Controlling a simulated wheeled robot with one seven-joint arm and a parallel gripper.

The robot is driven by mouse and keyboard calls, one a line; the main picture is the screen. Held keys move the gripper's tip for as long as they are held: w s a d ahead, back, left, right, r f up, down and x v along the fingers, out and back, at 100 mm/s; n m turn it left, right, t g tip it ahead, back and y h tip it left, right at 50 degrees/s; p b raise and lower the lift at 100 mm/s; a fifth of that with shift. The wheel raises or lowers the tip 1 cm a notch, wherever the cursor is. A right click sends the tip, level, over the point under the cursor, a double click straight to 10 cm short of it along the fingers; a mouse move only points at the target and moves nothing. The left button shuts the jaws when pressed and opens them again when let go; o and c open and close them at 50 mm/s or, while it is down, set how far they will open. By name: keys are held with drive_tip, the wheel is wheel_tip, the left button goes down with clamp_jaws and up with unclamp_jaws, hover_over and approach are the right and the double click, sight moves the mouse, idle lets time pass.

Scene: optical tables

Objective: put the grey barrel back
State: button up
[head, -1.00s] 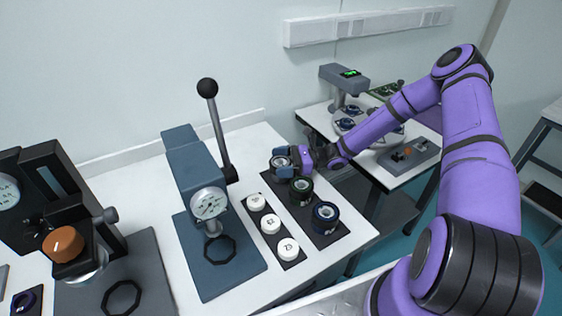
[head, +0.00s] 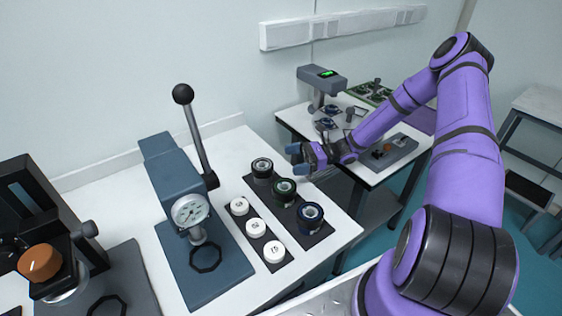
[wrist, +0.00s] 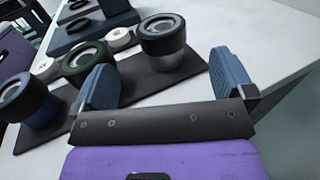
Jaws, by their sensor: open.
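The grey barrel (head: 262,168), a dark-topped cylinder with a grey lower body, stands upright at the far end of a dark mat (head: 318,236). In the wrist view the grey barrel (wrist: 163,40) stands on the mat beyond my fingers, apart from them. My gripper (head: 294,160) is open and empty, to the right of the barrel in the head view. In the wrist view its two blue fingers (wrist: 165,82) are spread wide with nothing between them.
A green-banded barrel (head: 284,192) and a blue-banded barrel (head: 310,216) stand on the same mat. Several white numbered discs (head: 256,228) lie beside them. A blue lever press (head: 178,190) stands left. Bare white tabletop lies behind the mat.

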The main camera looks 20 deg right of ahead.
drive_tip(key=shift+s+d, duration=0.15)
drive_tip(key=shift+d, duration=0.4)
drive_tip(key=shift+s+r, duration=0.1)
drive_tip(key=shift+r, duration=0.2)
drive_tip(key=s+a+r+n+g+h, duration=0.2)
drive_tip(key=s+r+n+h, duration=0.25)
drive_tip(key=r, duration=0.35)
drive_tip(key=s+a+r+n+g+h, duration=0.1)
drive_tip(key=s+r+n+h, duration=0.35)
drive_tip(key=r, duration=0.35)
drive_tip(key=s+a+r+n+g+h, duration=0.25)
drive_tip(key=r+n+h, duration=0.2)
drive_tip(key=r, duration=0.45)
drive_tip(key=s+r+n+t+h, duration=0.2)
drive_tip(key=s+r, duration=0.4)
drive_tip(key=s, duration=0.3)
drive_tip(key=s+r+n+t+h, duration=0.2)
drive_tip(key=s+r+n+t, duration=0.2)
drive_tip(key=s+r, duration=0.3)
drive_tip(key=shift+s+d+r+n+t, duration=0.35)
drive_tip(key=shift+s+t, duration=0.3)
drive_tip(key=shift+s, duration=0.85)
drive_tip(key=shift+f, duration=0.1)
